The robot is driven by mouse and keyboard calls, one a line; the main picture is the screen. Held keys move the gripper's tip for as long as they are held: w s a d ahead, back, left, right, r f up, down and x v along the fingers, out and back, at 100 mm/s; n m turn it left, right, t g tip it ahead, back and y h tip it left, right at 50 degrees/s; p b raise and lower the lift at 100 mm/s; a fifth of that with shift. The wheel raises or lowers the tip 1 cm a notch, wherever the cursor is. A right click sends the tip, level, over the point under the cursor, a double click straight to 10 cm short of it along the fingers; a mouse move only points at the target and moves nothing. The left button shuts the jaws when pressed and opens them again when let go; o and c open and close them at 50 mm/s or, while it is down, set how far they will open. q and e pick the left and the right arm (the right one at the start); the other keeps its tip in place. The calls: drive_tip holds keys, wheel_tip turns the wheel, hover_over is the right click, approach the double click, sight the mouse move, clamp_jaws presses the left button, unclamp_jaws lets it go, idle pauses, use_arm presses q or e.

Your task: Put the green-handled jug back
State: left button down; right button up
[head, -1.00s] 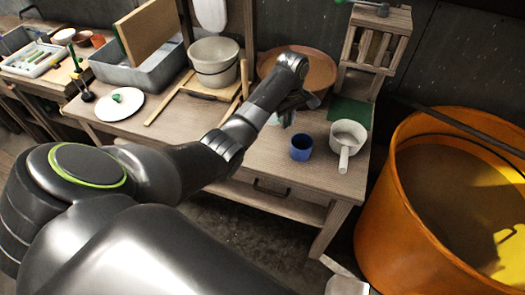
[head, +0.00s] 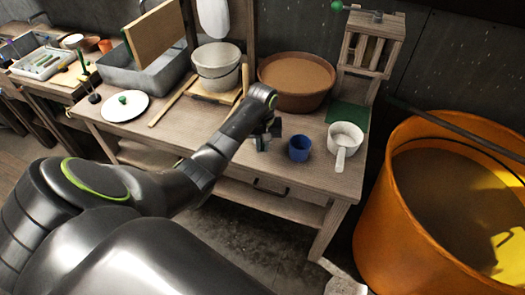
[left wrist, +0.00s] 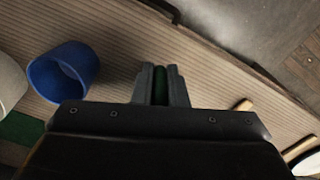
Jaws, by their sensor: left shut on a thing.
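My left gripper (head: 268,136) is low over the front part of the wooden table, left of the blue cup. In the left wrist view its fingers (left wrist: 161,88) are shut on a narrow dark green piece (left wrist: 161,84), which fits the green handle of the jug. My right gripper is not in view.
A blue cup (head: 299,149) and a white handled pot (head: 345,136) stand right of the gripper. A brown basin (head: 297,75) is behind, with a green mat (head: 347,114) to its right. A grey bucket (head: 216,72) and wooden sticks lie left. An orange tub (head: 400,220) stands right.

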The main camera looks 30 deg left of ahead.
use_arm(q)
drive_tip(key=shift+f, duration=1.75)
drive_tip(key=shift+f, duration=0.15)
drive_tip(key=c, duration=1.5)
unclamp_jaws()
drive_tip(key=shift+o, duration=0.2)
wheel_tip(320, 180, up, 11)
drive_tip(key=shift+r, duration=0.1)
drive_tip(key=shift+s+r, duration=0.1)
drive_tip(key=shift+r, duration=0.5)
